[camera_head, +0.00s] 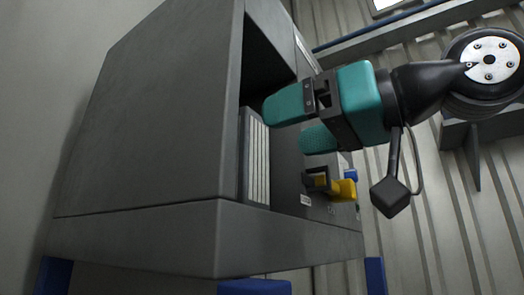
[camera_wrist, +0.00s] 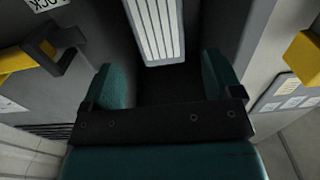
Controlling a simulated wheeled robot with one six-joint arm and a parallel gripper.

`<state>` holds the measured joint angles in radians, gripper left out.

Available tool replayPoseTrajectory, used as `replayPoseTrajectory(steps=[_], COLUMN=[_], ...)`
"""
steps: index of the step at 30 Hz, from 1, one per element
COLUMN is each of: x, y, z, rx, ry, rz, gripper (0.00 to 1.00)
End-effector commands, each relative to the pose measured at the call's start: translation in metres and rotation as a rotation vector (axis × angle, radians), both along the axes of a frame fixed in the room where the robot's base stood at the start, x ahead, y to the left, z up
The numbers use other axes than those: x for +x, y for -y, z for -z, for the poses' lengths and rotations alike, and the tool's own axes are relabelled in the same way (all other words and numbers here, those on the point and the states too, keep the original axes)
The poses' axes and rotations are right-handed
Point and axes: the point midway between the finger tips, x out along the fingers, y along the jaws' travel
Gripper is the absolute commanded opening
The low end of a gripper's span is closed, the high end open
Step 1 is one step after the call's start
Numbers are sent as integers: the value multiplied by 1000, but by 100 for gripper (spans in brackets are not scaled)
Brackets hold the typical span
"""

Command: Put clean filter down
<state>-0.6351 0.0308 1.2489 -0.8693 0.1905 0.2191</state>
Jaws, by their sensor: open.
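A clean filter, a slatted light panel in a dark frame, stands upright in the open slot of the grey chassis cabinet (camera_head: 150,120). The filter (camera_head: 256,158) shows near the slot's lower left side. In the wrist view the filter (camera_wrist: 160,28) lies ahead of the fingers at the top centre. My gripper (camera_head: 292,122) is open, with its teal fingers apart at the slot's mouth. In the wrist view my gripper (camera_wrist: 165,85) has nothing between its fingertips, and a gap separates it from the filter.
A yellow latch handle (camera_head: 343,188) with a dark bracket sticks out of the cabinet front below my gripper. In the wrist view yellow parts show at the left (camera_wrist: 22,58) and right (camera_wrist: 303,57). Blue supports (camera_head: 255,287) stand under the cabinet. Ribbed wall lies to the right.

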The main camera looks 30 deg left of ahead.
Motion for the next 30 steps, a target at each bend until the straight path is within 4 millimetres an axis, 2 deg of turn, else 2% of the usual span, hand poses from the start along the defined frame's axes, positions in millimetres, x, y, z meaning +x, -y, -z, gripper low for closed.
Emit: replayPoseTrajectory(steps=[3, 6, 15, 17, 19, 20, 23, 26, 27, 29, 30], x=[0, -2, -3, 1, 11, 18, 42, 57, 56, 48, 38], y=[20, 28, 32, 33, 37, 39, 58, 94, 112, 140, 160], z=[1, 1, 0, 6, 24, 37, 100, 189, 225, 279, 312], rx=[1, 0, -2, -14, -53, -80, -216, -404, -484, -604, -680], ry=[1, 0, -1, -12, -46, -67, -175, -320, -382, -478, -541], rz=[4, 2, 1, 12, 48, 71, 180, 305, 347, 402, 431], gripper=[85, 85, 85, 85, 85, 85, 85, 85, 85, 85, 85])
